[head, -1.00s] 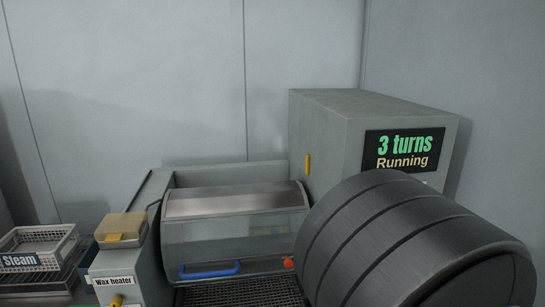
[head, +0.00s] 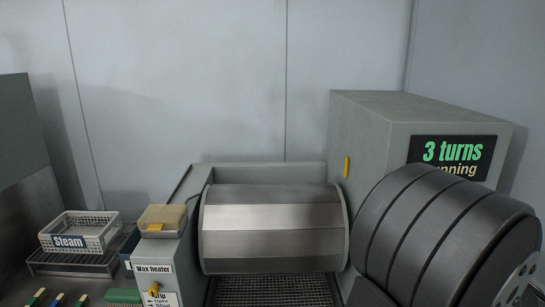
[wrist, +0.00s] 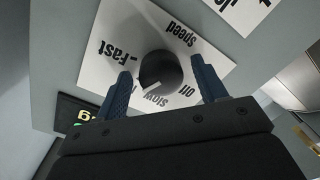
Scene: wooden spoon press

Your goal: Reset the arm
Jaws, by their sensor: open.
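In the wrist view, my gripper (wrist: 163,78) is open, with one blue finger on each side of a round black knob (wrist: 160,66). I cannot tell whether the fingers touch it. The knob's white mark points toward "slow" on a white speed label (wrist: 122,40). In the head view, my dark arm fills the lower right and my gripper is out of sight there.
A faceted metal drum (head: 272,230) lies in a grey machine. A grey box (head: 375,130) on its right bears a display (head: 455,157) reading "3 turns", with its lower line partly covered. A Steam basket (head: 85,232) and a wax heater (head: 158,232) stand left.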

